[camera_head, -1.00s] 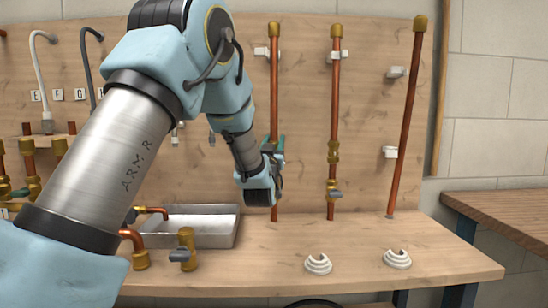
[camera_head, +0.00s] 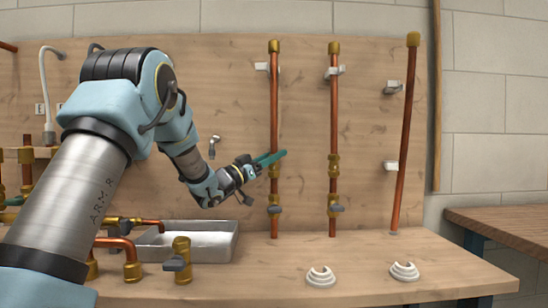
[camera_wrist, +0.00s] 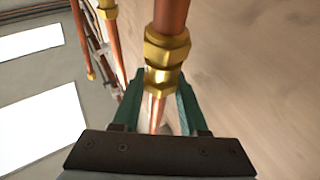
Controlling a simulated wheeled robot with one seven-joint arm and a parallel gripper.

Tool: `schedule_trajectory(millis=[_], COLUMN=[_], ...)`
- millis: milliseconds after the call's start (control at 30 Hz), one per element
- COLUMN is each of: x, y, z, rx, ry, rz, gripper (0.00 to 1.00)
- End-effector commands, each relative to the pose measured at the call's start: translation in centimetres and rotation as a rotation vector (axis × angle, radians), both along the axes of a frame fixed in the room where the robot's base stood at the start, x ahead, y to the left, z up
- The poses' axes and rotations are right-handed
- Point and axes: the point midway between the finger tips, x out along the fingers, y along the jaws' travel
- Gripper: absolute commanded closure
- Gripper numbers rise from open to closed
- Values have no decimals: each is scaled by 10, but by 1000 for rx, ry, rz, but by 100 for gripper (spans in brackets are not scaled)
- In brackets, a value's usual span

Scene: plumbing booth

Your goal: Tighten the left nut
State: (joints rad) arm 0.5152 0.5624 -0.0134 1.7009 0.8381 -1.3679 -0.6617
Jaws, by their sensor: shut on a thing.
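The left nut, a brass hex fitting (camera_wrist: 162,78), sits on the left upright copper pipe (camera_head: 275,105) of the board. In the wrist view my gripper (camera_wrist: 162,88) has one teal finger on each side of this nut and is shut on it. In the head view my gripper (camera_head: 270,159) reaches the pipe from the left, and its fingers partly hide the nut. A brass valve with a grey handle (camera_head: 275,208) is just below on the same pipe.
A second upright pipe (camera_head: 333,110) with brass fittings stands to the right, and a leaning pipe (camera_head: 405,140) farther right. A metal tray (camera_head: 215,258), a brass valve (camera_head: 181,262) and two white rings (camera_head: 321,277) (camera_head: 404,272) lie on the bench.

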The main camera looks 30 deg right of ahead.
Motion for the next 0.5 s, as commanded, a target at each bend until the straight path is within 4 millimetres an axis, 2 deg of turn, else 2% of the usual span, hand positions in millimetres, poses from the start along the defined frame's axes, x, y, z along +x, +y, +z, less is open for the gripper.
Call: schedule_trajectory(millis=[500], x=[0], y=[0], z=[2], rx=[-3], ry=[-1], rz=[-69], gripper=[100])
